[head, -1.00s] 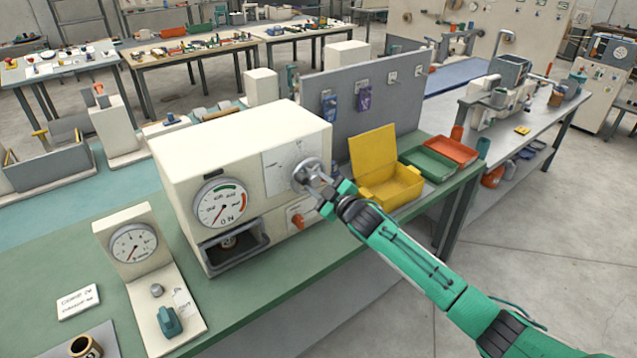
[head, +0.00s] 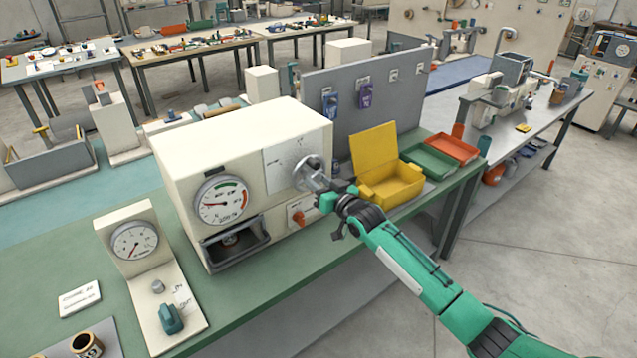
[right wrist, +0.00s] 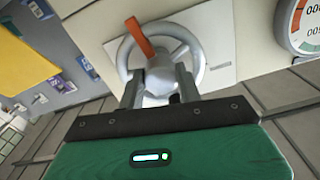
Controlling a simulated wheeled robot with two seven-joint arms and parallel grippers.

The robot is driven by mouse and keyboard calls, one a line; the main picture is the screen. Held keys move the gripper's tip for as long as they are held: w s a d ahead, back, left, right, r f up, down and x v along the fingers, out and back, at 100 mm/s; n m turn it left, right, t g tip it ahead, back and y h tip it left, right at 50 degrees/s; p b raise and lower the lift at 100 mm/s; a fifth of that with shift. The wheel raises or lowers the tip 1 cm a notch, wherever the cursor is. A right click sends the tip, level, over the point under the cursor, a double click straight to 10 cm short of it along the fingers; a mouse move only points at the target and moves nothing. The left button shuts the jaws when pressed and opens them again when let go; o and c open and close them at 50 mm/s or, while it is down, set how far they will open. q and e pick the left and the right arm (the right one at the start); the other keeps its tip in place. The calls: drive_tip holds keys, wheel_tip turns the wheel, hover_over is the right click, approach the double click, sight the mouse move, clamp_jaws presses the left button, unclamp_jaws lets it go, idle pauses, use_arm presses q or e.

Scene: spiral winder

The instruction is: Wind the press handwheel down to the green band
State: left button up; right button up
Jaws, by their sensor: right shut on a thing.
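The press is a cream box (head: 250,130) on the green bench. Its grey handwheel (head: 304,172) is on the front face, over a white plate. The wheel also shows in the right wrist view (right wrist: 196,45), with an orange-red piece (right wrist: 138,35) across its upper part. My right gripper (head: 320,180) is shut on the handwheel, its two fingers reaching in around the hub area; the exact contact is partly hidden. The press dial (head: 222,200) has a green band (head: 228,184) at the top and a red band at the right. Its needle points left, below the green band. My left gripper is out of view.
An orange-red knob (head: 298,217) sits below the wheel, close to my gripper. A yellow open box (head: 392,188) and green and red trays (head: 430,163) stand to the right. A smaller gauge stand (head: 135,240) is at the left front.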

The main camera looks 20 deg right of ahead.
drive_tip(key=shift+f+m, duration=0.1)
drive_tip(key=shift+m, duration=0.5)
drive_tip(key=o, duration=1)
drive_tip(key=shift+s, duration=0.1)
drive_tip(key=shift+s+d, duration=0.2)
drive_tip(key=shift+s, duration=0.3)
drive_tip(key=shift+b+v, duration=2)
drive_tip(key=shift+v, duration=4.35)
